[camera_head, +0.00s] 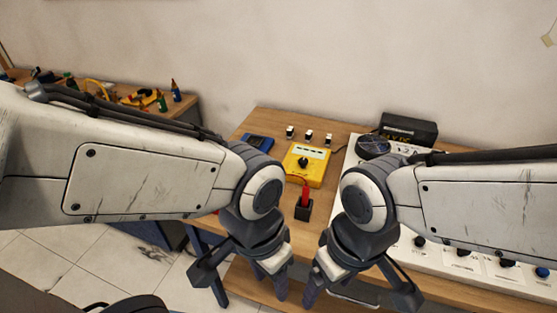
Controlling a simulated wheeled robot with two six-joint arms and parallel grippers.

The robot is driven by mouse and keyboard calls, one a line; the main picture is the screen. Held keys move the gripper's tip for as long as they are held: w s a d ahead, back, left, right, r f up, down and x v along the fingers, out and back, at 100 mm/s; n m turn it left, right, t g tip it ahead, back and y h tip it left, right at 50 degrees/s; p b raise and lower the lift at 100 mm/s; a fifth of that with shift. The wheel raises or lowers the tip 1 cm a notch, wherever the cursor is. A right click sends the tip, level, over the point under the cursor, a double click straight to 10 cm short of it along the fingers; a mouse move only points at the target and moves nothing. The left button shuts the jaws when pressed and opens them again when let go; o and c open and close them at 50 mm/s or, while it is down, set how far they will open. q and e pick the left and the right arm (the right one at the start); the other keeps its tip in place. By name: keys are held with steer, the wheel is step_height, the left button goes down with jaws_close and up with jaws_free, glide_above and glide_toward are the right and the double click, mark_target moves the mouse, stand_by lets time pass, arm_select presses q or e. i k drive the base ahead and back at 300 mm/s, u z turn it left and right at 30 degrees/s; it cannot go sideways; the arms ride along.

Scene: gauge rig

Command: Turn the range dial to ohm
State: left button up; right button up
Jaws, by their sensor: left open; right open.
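A yellow multimeter (317,171) lies on the wooden table, with a pale display at its top. Its black range dial (302,162) sits on its face; the marks around it are too small to read. A red probe (306,196) stands upright in a black holder (303,210) in front of the meter, with a red lead by it. My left gripper (253,299) is open and empty, low and in front of the table's near edge. My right gripper (356,297) is open and empty to its right. Both are nearer than the meter and apart from it.
A white panel (508,275) with knobs and terminals fills the table's right side. A black box (408,129) stands behind it. A cluttered bench (187,103) stands at left.

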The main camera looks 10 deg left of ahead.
mark_target(303, 161)
steer(key=z, duration=0.25)
steer(key=k, duration=0.4)
steer(key=u, duration=1.05)
steer(key=i, duration=1.2)
steer(key=z, duration=0.85)
